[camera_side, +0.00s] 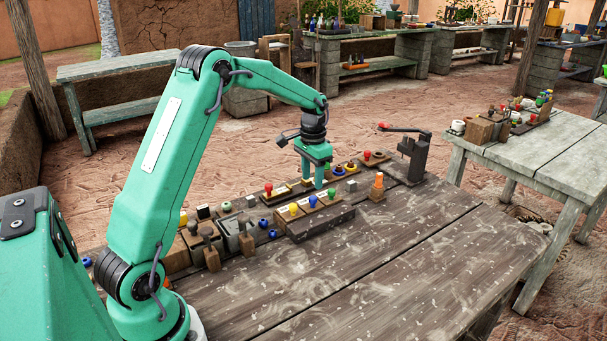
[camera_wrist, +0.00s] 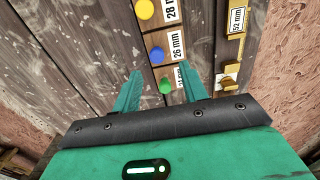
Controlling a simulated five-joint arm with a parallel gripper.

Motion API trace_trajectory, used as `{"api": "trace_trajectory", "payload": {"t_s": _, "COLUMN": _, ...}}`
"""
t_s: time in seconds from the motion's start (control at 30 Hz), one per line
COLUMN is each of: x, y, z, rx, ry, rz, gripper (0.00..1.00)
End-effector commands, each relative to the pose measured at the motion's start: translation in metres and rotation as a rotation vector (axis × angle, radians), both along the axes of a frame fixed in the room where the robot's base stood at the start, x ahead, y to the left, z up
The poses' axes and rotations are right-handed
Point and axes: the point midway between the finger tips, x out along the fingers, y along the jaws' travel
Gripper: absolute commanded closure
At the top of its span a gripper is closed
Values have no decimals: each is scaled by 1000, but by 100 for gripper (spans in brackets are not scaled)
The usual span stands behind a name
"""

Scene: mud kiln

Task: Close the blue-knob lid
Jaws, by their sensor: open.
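The blue-knob lid (camera_wrist: 157,56) is a small brown wooden panel with a round blue knob and a "26 mm" label in the wrist view. The blue knob also shows in the side view (camera_side: 313,201), on top of a low wooden box (camera_side: 318,220). It sits between a yellow knob (camera_wrist: 144,9) and a green knob (camera_wrist: 166,86). How far the lid stands open or shut is too small to tell. My gripper (camera_side: 312,182) is open and empty above the box. In the wrist view its fingers straddle the green knob, with the blue knob just beyond the fingertips.
Brass pieces with a "52 mm" label (camera_wrist: 237,22) lie right of the lids in the wrist view. An orange-topped post (camera_side: 377,188) and a dark lever stand (camera_side: 413,158) stand right of the box. Small blocks crowd its left. The front tabletop (camera_side: 400,260) is clear.

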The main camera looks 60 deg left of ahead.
Motion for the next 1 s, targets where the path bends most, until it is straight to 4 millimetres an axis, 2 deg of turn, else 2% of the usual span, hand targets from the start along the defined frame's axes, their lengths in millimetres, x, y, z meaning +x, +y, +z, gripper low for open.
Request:
{"api": "trace_trajectory", "payload": {"t_s": 0.23, "x": 0, "y": 1, "z": 21, "rx": 1, "ry": -2, "rz": 1, "gripper": 57}}
{"api": "trace_trajectory", "payload": {"t_s": 0.7, "x": -1, "y": -1, "z": 25, "rx": 1, "ry": -3, "rz": 0, "gripper": 57}}
{"api": "trace_trajectory", "payload": {"t_s": 0.87, "x": -5, "y": -9, "z": 36, "rx": 7, "ry": -19, "rz": -1, "gripper": 57}}
{"api": "trace_trajectory", "payload": {"t_s": 1.0, "x": -15, "y": -24, "z": 54, "rx": 15, "ry": -44, "rz": -2, "gripper": 57}}
